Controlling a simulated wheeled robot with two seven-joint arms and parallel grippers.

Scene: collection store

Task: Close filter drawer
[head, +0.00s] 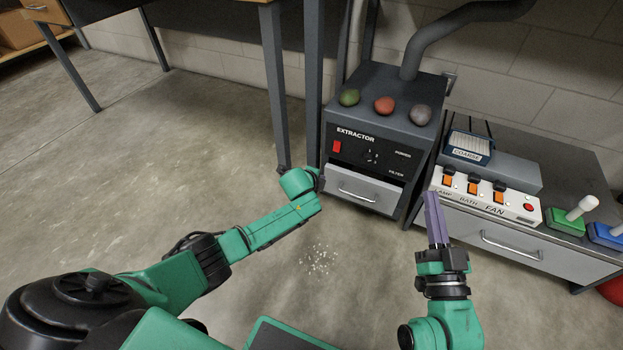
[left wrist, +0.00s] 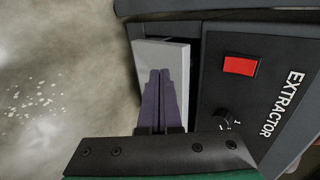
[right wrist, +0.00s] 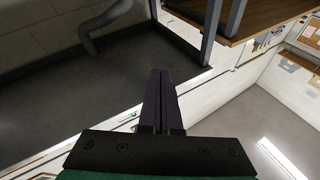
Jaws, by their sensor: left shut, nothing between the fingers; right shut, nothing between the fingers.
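The extractor (head: 380,140) is a dark grey box with a red switch. Its filter drawer (head: 375,200) has a light grey front with a bar handle, low on the box, and appears to stand slightly out. My left gripper (head: 320,182) is at the left end of the drawer front, its fingers largely hidden in the head view. In the left wrist view its shut purple fingers (left wrist: 160,75) overlap the pale drawer front (left wrist: 175,55); I cannot tell whether they touch it. My right gripper (head: 432,198) is shut and empty, right of the extractor; its fingers also show in the right wrist view (right wrist: 160,75).
On the right stands a cabinet (head: 500,240) with a switch panel (head: 485,195) and coloured lever boxes. Table legs (head: 275,90) stand behind left. The floor at left is clear apart from pale specks (head: 320,259).

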